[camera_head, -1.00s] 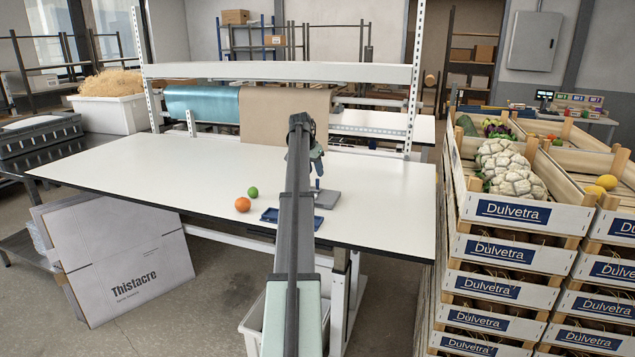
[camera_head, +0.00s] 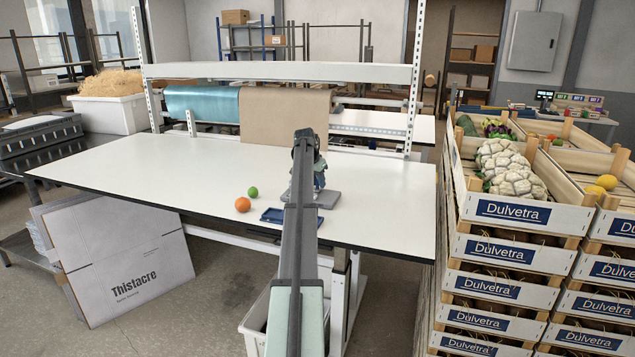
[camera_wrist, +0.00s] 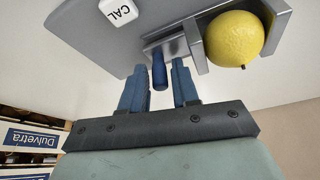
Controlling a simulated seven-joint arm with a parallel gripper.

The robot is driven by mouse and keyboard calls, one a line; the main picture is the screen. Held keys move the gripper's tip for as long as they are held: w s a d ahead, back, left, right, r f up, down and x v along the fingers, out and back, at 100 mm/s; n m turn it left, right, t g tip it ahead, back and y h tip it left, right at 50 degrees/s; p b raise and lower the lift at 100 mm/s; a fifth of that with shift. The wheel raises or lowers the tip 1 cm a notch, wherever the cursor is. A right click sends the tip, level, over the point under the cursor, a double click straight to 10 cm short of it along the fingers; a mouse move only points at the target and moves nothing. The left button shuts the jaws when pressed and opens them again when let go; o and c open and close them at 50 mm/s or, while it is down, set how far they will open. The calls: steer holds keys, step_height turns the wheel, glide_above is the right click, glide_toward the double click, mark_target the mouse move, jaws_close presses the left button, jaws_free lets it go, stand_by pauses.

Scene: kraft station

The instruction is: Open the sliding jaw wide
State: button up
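In the wrist view a grey fixture plate (camera_wrist: 90,30) carries a metal jaw (camera_wrist: 195,45) with a blue peg handle (camera_wrist: 159,74) beside it. A yellow lemon (camera_wrist: 234,40) sits between this jaw and a second metal jaw wall (camera_wrist: 280,22). My gripper (camera_wrist: 160,78) has its two blue fingers apart, one on each side of the peg in the picture, with gaps showing; I cannot tell how deep the peg lies between them. In the head view the plate's right part (camera_head: 327,199) shows on the table, and my arm hides the jaws and lemon.
The white table (camera_head: 150,170) is mostly clear. Produce crates (camera_head: 520,209) stand at the right.

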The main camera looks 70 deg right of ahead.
jaws_close()
stand_by(0.3)
steer(key=shift+s, duration=2.2)
steer(key=shift+o, duration=1.3)
jaws_free()
steer(key=v, duration=1.4)
